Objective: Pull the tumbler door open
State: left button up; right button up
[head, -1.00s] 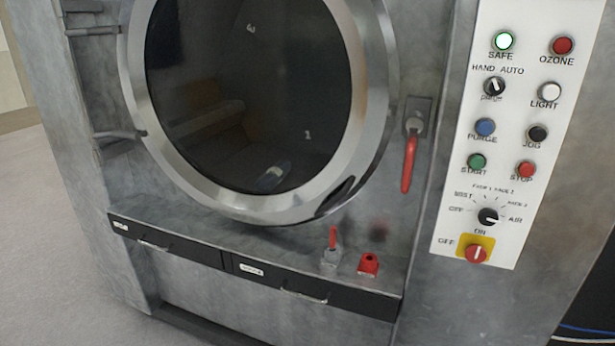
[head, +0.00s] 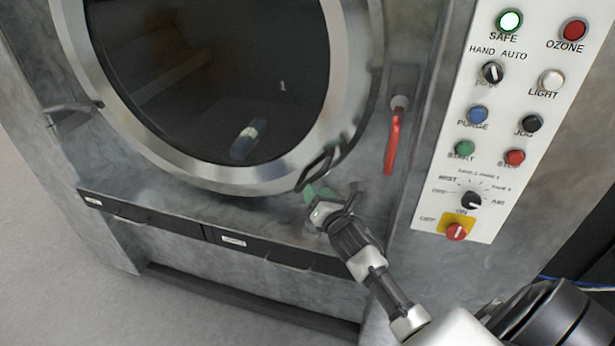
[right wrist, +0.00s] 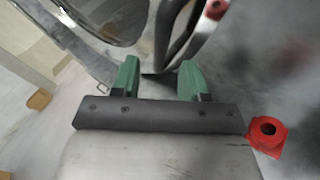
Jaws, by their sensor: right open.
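The tumbler door is a round steel ring (head: 345,75) around a dark window (head: 215,75), and it looks closed against the machine front. Its dark loop handle (head: 318,168) sits at the lower right of the ring. My right gripper (head: 321,192) is open just below the handle. In the right wrist view the green fingers of my right gripper (right wrist: 160,80) stand apart. The dark handle (right wrist: 175,45) curves just beyond them, in line with the gap. I cannot tell whether they touch it. My left gripper is not in view.
A red lever (head: 392,140) hangs right of the door. A white control panel (head: 490,130) with several buttons is farther right. A ledge with dark drawer fronts (head: 160,228) runs below the door. A red fitting (right wrist: 267,133) is close beside my right gripper in the wrist view.

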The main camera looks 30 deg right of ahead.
jog(key=w, duration=0.3)
jog(key=w+d+p, duration=0.1)
jog(key=w, duration=0.1)
jog(key=shift+w, duration=0.35)
jog(key=shift+f, duration=0.1)
grip_shut()
